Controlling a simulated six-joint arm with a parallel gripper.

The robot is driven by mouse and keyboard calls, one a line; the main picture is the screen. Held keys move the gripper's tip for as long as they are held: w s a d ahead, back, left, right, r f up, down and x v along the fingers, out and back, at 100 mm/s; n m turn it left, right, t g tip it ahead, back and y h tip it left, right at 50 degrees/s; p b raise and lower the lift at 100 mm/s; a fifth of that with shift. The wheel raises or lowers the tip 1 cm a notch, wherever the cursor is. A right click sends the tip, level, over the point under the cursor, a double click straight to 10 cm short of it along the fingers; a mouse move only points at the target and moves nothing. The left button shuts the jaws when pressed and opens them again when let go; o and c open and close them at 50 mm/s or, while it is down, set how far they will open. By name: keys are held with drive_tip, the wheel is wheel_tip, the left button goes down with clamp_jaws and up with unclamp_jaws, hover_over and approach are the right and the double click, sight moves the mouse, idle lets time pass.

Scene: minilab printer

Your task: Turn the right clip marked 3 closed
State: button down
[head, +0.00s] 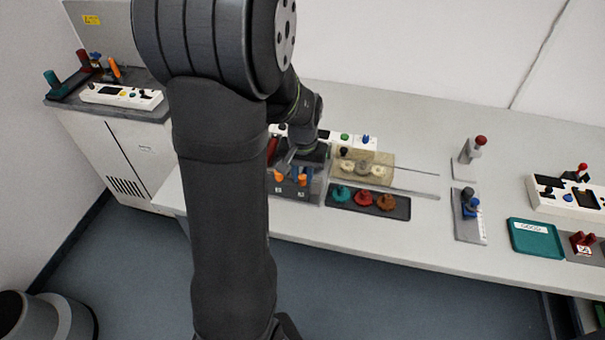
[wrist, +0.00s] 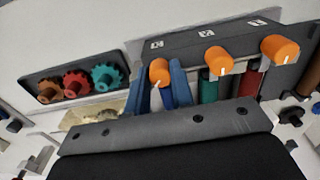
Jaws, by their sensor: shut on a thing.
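The clip panel is the dark strip (wrist: 185,42) with three orange knobs along its edge in the wrist view. The left knob there (wrist: 160,70) is the right clip by the flipped view; its label is too small to read surely. My gripper (wrist: 160,88) is shut on this knob, one blue finger on each side. A white line shows on the knob's lower part. The middle knob (wrist: 217,60) and the far knob (wrist: 280,48) stand free, each with a white mark. In the head view the right clip (head: 302,179) shows beneath my gripper, whose fingertips are hard to make out.
Beside the panel lies a dark tray (head: 398,207) with teal, red and brown gears. A translucent tan bed (head: 384,163) is behind it. Green and red parts (wrist: 208,88) stand near the other knobs. The bench right of the tray is clear up to a grey stand (head: 464,172).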

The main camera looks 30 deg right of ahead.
sight(303, 176)
drive_tip(key=n, duration=0.4)
drive_tip(key=shift+n, duration=0.3)
drive_tip(key=shift+r+n, duration=0.1)
drive_tip(key=shift+n, duration=1.9)
drive_tip(key=c, duration=1.3)
unclamp_jaws()
drive_tip(key=shift+o, duration=0.2)
wheel_tip(303, 176, up, 17)
drive_tip(key=shift+r, duration=0.2)
drive_tip(key=shift+f, duration=0.15)
